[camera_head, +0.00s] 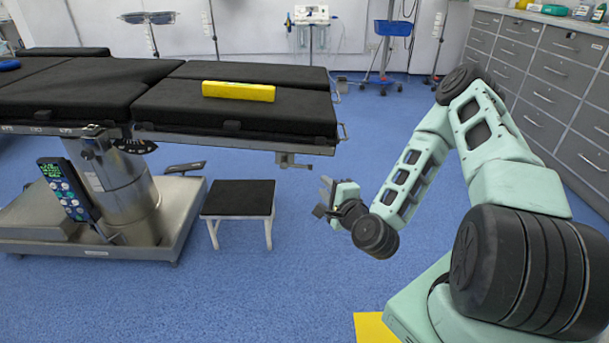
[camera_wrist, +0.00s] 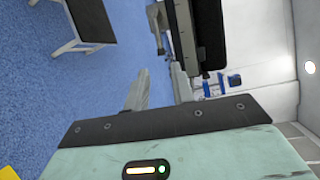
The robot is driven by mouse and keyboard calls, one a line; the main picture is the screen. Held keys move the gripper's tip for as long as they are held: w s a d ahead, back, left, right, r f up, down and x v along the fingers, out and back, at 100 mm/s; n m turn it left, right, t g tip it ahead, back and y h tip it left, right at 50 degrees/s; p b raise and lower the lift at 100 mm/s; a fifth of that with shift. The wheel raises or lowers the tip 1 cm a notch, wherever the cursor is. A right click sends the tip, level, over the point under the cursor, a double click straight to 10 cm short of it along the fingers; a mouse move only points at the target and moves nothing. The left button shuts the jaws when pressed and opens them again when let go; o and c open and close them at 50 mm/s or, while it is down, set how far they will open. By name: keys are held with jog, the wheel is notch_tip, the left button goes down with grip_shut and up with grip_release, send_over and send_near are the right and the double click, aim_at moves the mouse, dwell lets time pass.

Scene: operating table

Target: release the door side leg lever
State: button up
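The operating table's black leg section (camera_head: 240,118) extends toward the right in the head view. A small metal lever-like fitting (camera_head: 292,160) hangs under its near end, and a thin metal handle (camera_head: 343,131) juts from the end corner. I cannot tell which is the door side leg lever. My gripper (camera_head: 323,196) is below and right of these fittings, apart from them. In the wrist view, my gripper (camera_wrist: 160,78) shows two grey fingers apart with nothing between them. The table end (camera_wrist: 185,35) and a metal fitting (camera_wrist: 156,18) appear beyond the fingertips.
A black-topped step stool (camera_head: 238,198) stands below the table's near side. The table's metal base (camera_head: 120,235) is at left. A yellow block (camera_head: 238,91) lies on the leg pad. Grey drawer cabinets (camera_head: 545,85) line the right wall. Blue floor around the gripper is clear.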

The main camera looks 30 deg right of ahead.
aim_at(305, 167)
jog(key=b+x, duration=0.4)
jog(key=x, duration=1)
jog(key=shift+w+d, duration=0.15)
jog(key=shift+w, duration=0.15)
jog(key=shift+s+f, duration=0.1)
grip_shut()
